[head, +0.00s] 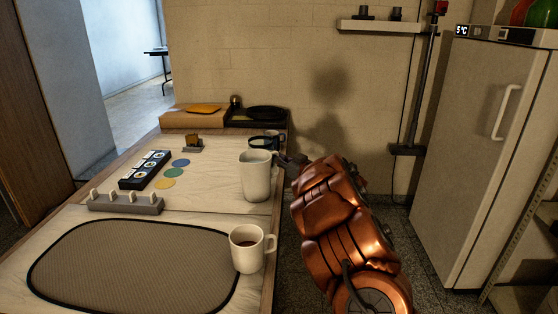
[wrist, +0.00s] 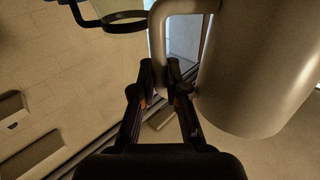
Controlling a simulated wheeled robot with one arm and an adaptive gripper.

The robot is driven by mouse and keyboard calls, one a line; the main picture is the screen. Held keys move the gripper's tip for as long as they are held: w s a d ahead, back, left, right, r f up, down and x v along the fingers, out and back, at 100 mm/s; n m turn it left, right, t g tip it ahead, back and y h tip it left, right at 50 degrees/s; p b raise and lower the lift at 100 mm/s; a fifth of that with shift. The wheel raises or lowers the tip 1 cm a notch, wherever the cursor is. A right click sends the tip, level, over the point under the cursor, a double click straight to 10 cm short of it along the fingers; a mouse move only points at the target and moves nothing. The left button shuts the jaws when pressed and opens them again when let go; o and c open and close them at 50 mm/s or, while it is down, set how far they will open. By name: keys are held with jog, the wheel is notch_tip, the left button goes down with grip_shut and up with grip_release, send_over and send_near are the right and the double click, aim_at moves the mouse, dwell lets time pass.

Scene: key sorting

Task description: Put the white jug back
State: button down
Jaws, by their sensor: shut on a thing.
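The white jug (head: 256,178) is tall and pale, upright at the right side of the wooden table. In the wrist view the jug's body (wrist: 258,75) fills the right side, with its handle (wrist: 157,50) at the top middle. My gripper (head: 288,160) reaches the jug from the right; its dark fingers (wrist: 166,76) are shut on the handle. I cannot tell whether the jug's base touches the table. A black ring-shaped thing (head: 265,141) shows just behind the jug, and a black ring (wrist: 118,20) shows at the upper left of the wrist view.
A white mug of dark liquid (head: 247,253) stands at the right of the woven mat (head: 130,270). A grey hook rail (head: 125,203), black panel (head: 145,170) and coloured discs (head: 170,174) lie left of the jug. A black tray (head: 258,120) is behind; a fridge (head: 485,150) stands right.

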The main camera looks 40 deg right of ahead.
jog(key=c, duration=1.7)
grip_release()
jog(key=shift+f, duration=0.1)
jog(key=o, duration=0.5)
jog(key=s+d, duration=0.1)
jog(key=s, duration=1.1)
jog(key=shift+p, duration=0.3)
jog(key=shift+d, duration=0.1)
